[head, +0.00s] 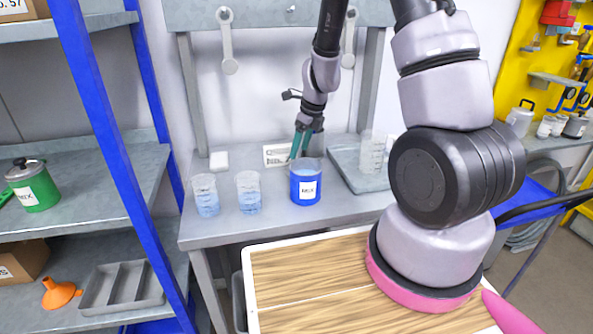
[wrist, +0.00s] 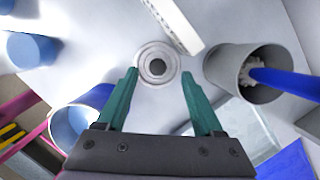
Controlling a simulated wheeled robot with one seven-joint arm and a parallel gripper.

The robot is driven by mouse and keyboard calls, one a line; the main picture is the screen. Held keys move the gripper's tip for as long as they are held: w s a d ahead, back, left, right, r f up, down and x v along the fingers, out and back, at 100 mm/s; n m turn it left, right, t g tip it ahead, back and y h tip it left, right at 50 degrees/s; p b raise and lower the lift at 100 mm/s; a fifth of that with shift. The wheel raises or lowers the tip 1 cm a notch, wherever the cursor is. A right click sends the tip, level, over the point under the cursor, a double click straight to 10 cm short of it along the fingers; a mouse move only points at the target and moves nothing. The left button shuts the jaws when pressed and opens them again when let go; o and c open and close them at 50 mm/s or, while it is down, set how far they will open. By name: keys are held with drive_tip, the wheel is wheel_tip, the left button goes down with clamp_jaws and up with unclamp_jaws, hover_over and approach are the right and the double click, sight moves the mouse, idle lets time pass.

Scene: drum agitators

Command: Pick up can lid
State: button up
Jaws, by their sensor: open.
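The can lid (wrist: 157,65) is a round grey metal disc with a raised ring and centre knob, lying on a pale surface in the wrist view. My gripper (wrist: 159,75) is open, with its teal fingers on either side of the view and the lid showing between and just beyond the tips. No contact with the lid is visible. In the head view my gripper (head: 299,148) points down behind the blue can labelled MIX (head: 306,189). I cannot make out the lid there. A blue can with a pale inside (wrist: 75,122) shows lower left in the wrist view.
Beakers with blue liquid (head: 207,200) (head: 249,198) stand left of the can on the grey bench (head: 225,238). A white block (head: 218,160) and a white printed piece (head: 276,155) lie behind. A grey cup with a blue rod (wrist: 230,75) stands close right of the fingers.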

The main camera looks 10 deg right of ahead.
drive_tip(key=x, duration=0.4)
drive_tip(key=shift+s+f, duration=0.25)
drive_tip(key=shift+f, duration=0.05)
clamp_jaws()
drive_tip(key=shift+r, duration=0.15)
